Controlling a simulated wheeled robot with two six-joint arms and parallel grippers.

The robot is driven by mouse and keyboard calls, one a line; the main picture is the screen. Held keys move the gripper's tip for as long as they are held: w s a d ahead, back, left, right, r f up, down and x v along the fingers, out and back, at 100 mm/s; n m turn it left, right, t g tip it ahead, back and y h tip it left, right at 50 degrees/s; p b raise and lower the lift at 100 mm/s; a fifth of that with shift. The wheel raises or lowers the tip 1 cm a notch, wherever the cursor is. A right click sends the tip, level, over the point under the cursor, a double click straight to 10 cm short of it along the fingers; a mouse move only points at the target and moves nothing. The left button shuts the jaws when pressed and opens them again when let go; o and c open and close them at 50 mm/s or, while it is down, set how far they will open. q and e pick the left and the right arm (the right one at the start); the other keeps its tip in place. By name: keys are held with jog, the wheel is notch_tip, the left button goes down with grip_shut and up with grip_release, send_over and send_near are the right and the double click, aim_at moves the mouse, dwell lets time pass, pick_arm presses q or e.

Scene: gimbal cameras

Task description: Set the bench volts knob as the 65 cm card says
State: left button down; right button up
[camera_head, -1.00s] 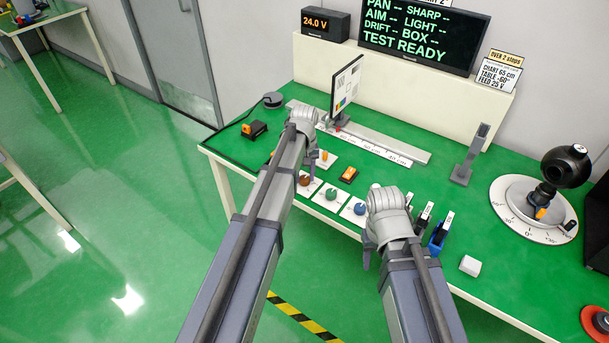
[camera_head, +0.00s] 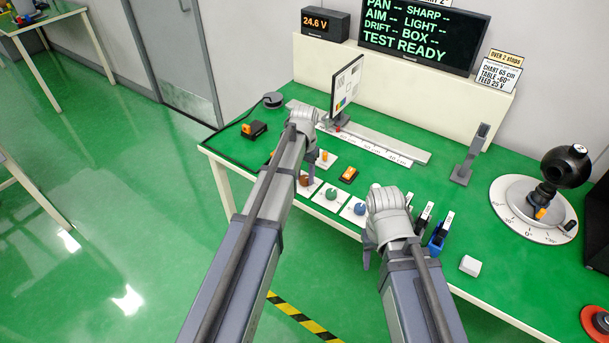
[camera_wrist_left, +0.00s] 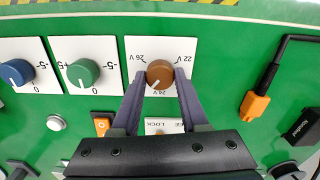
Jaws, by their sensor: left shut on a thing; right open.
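The brown volts knob (camera_wrist_left: 159,75) sits on a white plate (camera_wrist_left: 140,48) marked 22 V, 24 V and 26 V in the left wrist view. My left gripper (camera_wrist_left: 160,80) is shut on this knob, a finger on each side. In the head view my left gripper (camera_head: 303,165) hides part of the knob. The voltage display (camera_head: 325,24) reads 24.6 V. The card (camera_head: 496,76) reads "CHART 65 cm", "TABLE" about 60° and "FEED 25 V". My right gripper (camera_head: 378,250) is open and empty over the front edge of the bench.
A green knob (camera_wrist_left: 83,72) and a blue knob (camera_wrist_left: 16,72) stand on plates beside the brown one. An orange plug (camera_wrist_left: 254,106) with a black cable lies on the other side. The chart panel (camera_head: 346,86) stands on a rail behind. A monitor (camera_head: 423,36) reads TEST READY.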

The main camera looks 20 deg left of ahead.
aim_at(304, 178)
pick_arm(q)
jog(key=shift+m, duration=2.1)
jog(key=shift+c, duration=2.1)
grip_release()
jog(key=shift+r, duration=0.1)
notch_tip(304, 178, up, 8)
jog(key=p, duration=0.8)
jog(key=shift+f, duration=0.2)
